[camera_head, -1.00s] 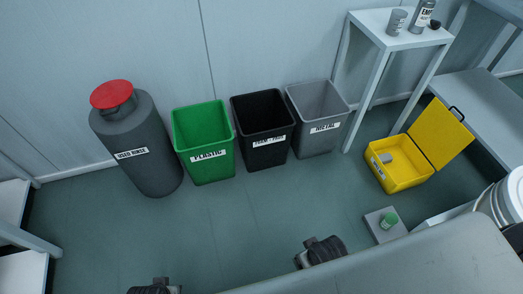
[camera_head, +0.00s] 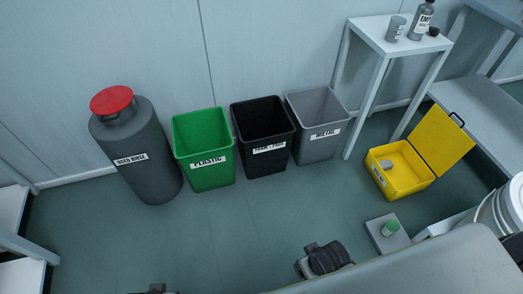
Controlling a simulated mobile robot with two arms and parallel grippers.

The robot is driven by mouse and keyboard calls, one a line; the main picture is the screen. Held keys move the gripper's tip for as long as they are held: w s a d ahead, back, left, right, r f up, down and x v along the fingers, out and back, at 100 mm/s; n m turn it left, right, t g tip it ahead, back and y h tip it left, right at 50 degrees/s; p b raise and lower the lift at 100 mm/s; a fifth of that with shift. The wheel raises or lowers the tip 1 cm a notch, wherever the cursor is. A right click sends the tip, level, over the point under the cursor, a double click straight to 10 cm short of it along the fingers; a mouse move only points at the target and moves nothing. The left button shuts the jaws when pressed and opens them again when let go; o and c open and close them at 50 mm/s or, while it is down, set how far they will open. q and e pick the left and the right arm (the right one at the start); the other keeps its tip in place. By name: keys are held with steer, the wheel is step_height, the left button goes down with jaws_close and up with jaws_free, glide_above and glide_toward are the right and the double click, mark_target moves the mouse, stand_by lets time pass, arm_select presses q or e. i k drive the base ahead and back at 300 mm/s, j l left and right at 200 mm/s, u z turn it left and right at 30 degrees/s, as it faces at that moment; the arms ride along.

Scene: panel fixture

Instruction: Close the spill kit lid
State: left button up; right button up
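The yellow spill kit (camera_head: 399,176) stands on the floor at the right. Its yellow lid (camera_head: 440,142), with a dark handle at the top edge, is open and tilted up at the kit's right back side. A small pale item (camera_head: 386,164) shows inside the kit. A dark end part of my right arm (camera_head: 325,259) is at the bottom centre, well apart from the kit. A dark part of my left arm (camera_head: 154,289) just shows at the bottom edge. No fingertips can be made out on either, and neither is at the lid.
A white side table (camera_head: 398,38) and low grey bench (camera_head: 485,112) stand behind. Green (camera_head: 203,147), black (camera_head: 264,132) and grey (camera_head: 317,122) bins stand left. Open floor lies before them.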

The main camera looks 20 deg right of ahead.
mark_target(439, 139)
steer(key=l+z, duration=0.1)
steer(key=z, duration=1.85)
steer(key=i+j+u, duration=0.2)
steer(key=i, duration=0.2)
